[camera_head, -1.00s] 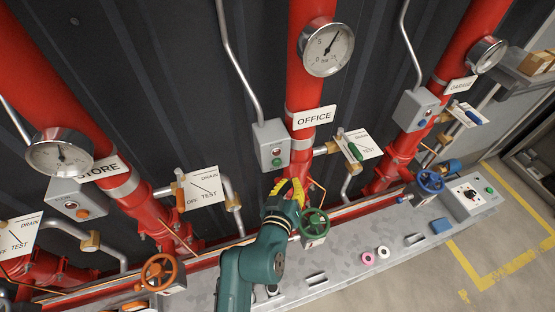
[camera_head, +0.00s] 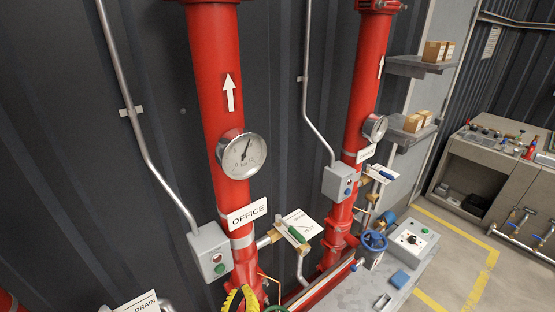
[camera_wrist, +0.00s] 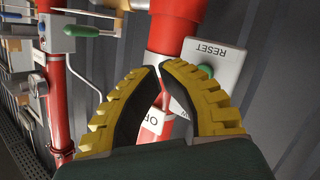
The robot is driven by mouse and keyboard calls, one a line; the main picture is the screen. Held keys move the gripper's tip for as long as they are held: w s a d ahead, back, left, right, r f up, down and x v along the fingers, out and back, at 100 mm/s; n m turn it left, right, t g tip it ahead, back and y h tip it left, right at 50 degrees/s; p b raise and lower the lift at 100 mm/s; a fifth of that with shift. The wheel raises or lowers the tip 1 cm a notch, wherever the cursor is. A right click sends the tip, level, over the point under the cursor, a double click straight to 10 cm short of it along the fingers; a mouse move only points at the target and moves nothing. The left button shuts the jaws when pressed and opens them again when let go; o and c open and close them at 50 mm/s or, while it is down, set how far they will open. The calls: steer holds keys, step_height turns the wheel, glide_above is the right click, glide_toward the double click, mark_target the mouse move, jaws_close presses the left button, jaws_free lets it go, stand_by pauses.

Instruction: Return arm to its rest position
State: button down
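My gripper (camera_head: 240,298) shows at the bottom edge of the head view, in front of the foot of the red OFFICE pipe (camera_head: 215,90). Only part of its yellow and black fingers shows there; the rest of my arm is out of frame. In the wrist view my gripper (camera_wrist: 159,69) points at the red pipe (camera_wrist: 176,35). Its fingertips come together with little or no gap, and nothing is seen held. A grey box (camera_wrist: 222,62) marked RESET, with a green button (camera_wrist: 206,70), is beyond the fingertips.
The OFFICE gauge (camera_head: 241,156), grey control box (camera_head: 208,252) and green-handled valve (camera_head: 297,234) are near my gripper. A second red pipe (camera_head: 365,80), blue handwheel (camera_head: 374,241) and switch panel (camera_head: 412,240) are to the right. Open floor (camera_head: 455,262) lies beyond the bench.

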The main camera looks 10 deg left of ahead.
steer(key=d+r+m+t+h+p, duration=0.25)
steer(key=d+r, duration=0.35)
steer(key=r, duration=0.5)
steer(key=s+d+r+m+t+h+p, duration=0.1)
steer(key=d+r+m+p, duration=0.15)
steer(key=d+r, duration=0.65)
steer(key=d+r+m+t+h+p, duration=0.15)
steer(key=d+r+p, duration=0.25)
steer(key=r, duration=1)
steer(key=s+d+r+m+t+y+p, duration=0.1)
steer(key=s+r+t, duration=0.1)
steer(key=s+r, duration=0.9)
step_height(320, 180, up, 2)
steer(key=shift+d+r+y, duration=0.2)
steer(key=shift+y, duration=0.1)
